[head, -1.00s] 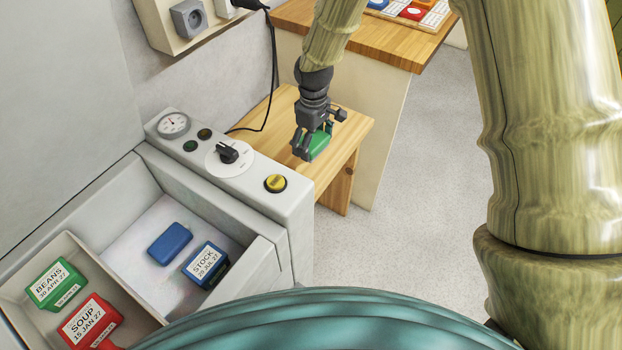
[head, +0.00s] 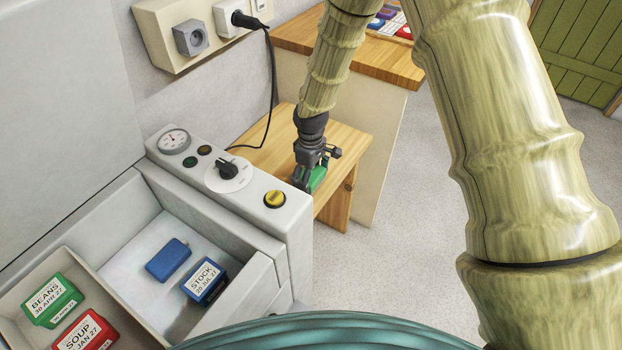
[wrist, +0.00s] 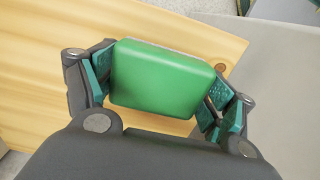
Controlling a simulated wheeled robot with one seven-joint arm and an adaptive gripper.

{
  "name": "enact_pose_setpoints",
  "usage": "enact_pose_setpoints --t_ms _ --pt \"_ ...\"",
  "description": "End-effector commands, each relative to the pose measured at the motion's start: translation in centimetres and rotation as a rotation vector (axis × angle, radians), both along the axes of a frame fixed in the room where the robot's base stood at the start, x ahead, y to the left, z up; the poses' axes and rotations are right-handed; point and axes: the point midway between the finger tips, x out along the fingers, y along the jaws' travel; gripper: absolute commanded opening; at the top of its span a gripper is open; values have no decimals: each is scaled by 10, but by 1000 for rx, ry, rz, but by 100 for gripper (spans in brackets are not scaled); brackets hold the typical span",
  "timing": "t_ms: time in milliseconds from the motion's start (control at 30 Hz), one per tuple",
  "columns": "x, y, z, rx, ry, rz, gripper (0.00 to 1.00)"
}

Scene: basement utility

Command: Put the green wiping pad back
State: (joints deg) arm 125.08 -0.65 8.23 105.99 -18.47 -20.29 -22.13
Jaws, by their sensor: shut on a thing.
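The green wiping pad (wrist: 162,78) is a rounded green block with a pale layer along its far edge. My gripper (wrist: 160,85) is shut on it, with one finger at each short end, in the wrist view. In the head view my gripper (head: 307,182) and the pad (head: 317,179) are over or beside the front of a low wooden bench (head: 345,145). The gripper hides part of the pad there. I cannot tell whether the pad touches the bench.
A grey chest with a control panel (head: 233,177) stands open at left, close to my gripper. Inside are a blue block (head: 168,260), a STOCK box (head: 205,281), and a bin with BEANS (head: 52,300) and SOUP (head: 85,334). A black cord (head: 270,90) hangs behind the bench. Floor at right is clear.

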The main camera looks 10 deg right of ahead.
Motion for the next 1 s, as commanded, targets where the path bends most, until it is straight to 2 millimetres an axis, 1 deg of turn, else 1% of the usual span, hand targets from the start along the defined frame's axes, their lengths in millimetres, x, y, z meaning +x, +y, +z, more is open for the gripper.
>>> enact_pose_setpoints --t_ms 33,133,567,600,633,667,1000 --pt "-1 0 -6 -1 2 0 45" --pt "0 0 -15 -1 1 0 45" --pt "0 0 -20 0 0 0 45" --pt "0 0 -20 0 -1 0 91" --pt "0 0 -20 1 -1 0 96" --pt "0 0 -20 1 -1 0 100" --pt "0 0 -19 1 -1 0 100"
